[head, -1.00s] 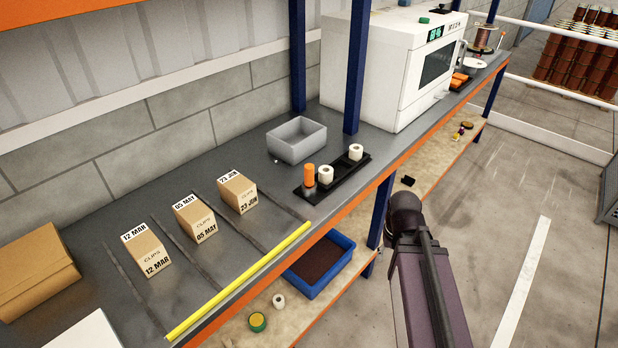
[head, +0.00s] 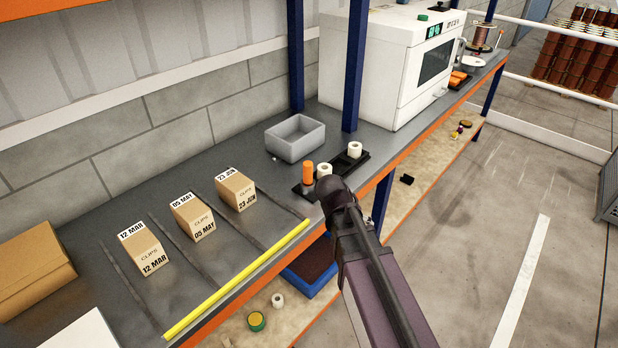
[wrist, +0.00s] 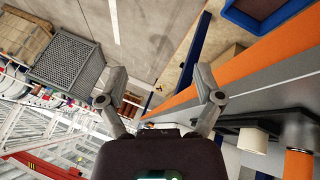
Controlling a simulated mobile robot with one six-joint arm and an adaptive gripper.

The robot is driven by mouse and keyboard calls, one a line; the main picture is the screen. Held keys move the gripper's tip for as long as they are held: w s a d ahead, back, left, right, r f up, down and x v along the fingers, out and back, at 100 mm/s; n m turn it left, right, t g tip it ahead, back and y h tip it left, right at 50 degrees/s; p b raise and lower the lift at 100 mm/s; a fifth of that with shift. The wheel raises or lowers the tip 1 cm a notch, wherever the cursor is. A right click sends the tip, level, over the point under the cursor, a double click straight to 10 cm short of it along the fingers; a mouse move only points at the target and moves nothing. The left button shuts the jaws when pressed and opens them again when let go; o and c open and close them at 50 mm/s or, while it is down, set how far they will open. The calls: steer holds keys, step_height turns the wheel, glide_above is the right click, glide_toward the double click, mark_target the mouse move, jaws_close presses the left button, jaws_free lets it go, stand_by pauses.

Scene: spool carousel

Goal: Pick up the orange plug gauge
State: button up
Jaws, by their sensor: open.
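The orange plug gauge (head: 308,173) stands upright at the left end of a black holder (head: 364,160) on the shelf top, with a grey metal lower part. In the wrist view its orange part (wrist: 299,164) shows at the lower right corner, partly cut off by the frame. My gripper (wrist: 161,80) is open, with nothing between its fingers, and well to the left of the gauge in that view. In the head view my arm covers part of the holder's front, and my gripper's fingers cannot be made out.
White rolls (head: 354,150) stand in the same holder, one right beside the gauge. A grey bin (head: 295,148) sits behind it, and a blue upright (head: 355,75) rises nearby. Clip boxes (head: 236,190) stand to the left. A blue tray (head: 303,283) is on the lower shelf.

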mark_target(304, 170)
steer(key=w+a+r+t+h, duration=0.1)
steer(key=w+a, duration=0.1)
steer(key=a, duration=0.2)
steer(key=w+a+r+m+t+h, duration=0.1)
steer(key=a+t, duration=0.1)
steer(key=a, duration=0.2)
steer(key=w+a+r+m+t, duration=0.1)
steer(key=w+a+r, duration=0.1)
steer(key=a, duration=0.1)
steer(key=shift+w+a+h+b, duration=0.3)
steer(key=shift+a+h+b, duration=0.1)
steer(key=w+a+r+m+t, duration=0.1)
steer(key=a+r+t, duration=0.4)
steer(key=a, duration=0.7)
steer(key=shift+m+h+b, duration=0.3)
steer(key=shift+m+h, duration=0.1)
steer(key=shift+m, duration=0.1)
steer(key=shift+w, duration=0.1)
steer(key=b+x, duration=0.2)
steer(key=x, duration=0.5)
steer(key=shift+f, duration=0.15)
steer(key=shift+w+d+f+b, duration=0.15)
steer(key=shift+w+d+b, duration=0.15)
steer(key=shift+w+d, duration=0.25)
